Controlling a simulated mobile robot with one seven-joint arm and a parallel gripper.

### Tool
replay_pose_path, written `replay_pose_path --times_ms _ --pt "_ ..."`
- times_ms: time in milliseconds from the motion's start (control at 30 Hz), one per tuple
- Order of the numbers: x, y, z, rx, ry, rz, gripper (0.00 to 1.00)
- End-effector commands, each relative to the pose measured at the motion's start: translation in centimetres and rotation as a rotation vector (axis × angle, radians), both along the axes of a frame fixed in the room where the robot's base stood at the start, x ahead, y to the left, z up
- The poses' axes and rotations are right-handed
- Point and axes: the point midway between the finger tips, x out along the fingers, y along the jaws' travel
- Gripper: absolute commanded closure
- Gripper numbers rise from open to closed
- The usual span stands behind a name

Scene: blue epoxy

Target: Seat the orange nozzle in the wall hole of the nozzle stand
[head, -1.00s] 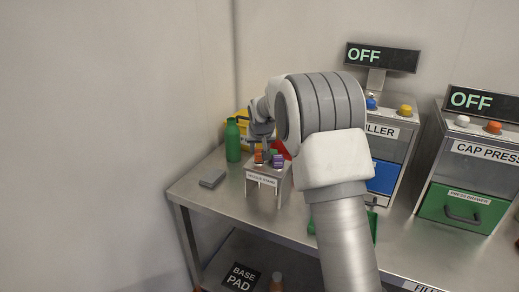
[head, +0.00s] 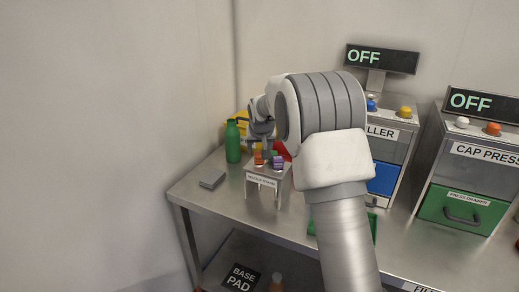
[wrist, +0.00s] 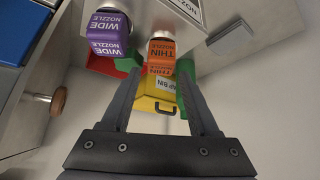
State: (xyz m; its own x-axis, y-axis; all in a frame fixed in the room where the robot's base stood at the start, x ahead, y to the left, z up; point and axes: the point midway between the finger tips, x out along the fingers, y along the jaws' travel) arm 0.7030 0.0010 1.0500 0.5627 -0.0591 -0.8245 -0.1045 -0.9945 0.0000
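The orange nozzle (wrist: 162,50), marked THIN NOZZLE, is at the nozzle stand (head: 262,181); it also shows in the head view (head: 259,159). My gripper (wrist: 160,76) is open, its two fingers reaching toward the orange nozzle with a gap showing on each side. In the head view my gripper (head: 262,146) is just above and behind the stand, partly hidden by my arm. The purple wide nozzle (wrist: 108,32) is beside the orange one. The wall hole is not visible, and I cannot tell how the orange nozzle sits.
A green bottle (head: 233,142) and a grey block (head: 212,179) are left of the stand. A yellow bin (wrist: 158,96) and red and green items lie beyond the fingers. The filler machine (head: 393,150) and cap press (head: 470,175) stand to the right.

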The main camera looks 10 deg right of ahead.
Motion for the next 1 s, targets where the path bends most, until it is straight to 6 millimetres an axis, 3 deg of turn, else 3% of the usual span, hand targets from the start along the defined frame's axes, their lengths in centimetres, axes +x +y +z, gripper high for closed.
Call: replay_pose_path --times_ms 67,367,800,1000 --pt "0.0 0.0 0.0 0.000 0.000 0.000 0.23" --pt "-0.1 0.0 0.1 0.000 0.000 0.000 0.23" --pt "-2.3 0.3 3.6 0.000 -0.001 0.001 0.23" --pt "-2.8 0.3 4.2 -0.001 0.000 0.001 0.23"
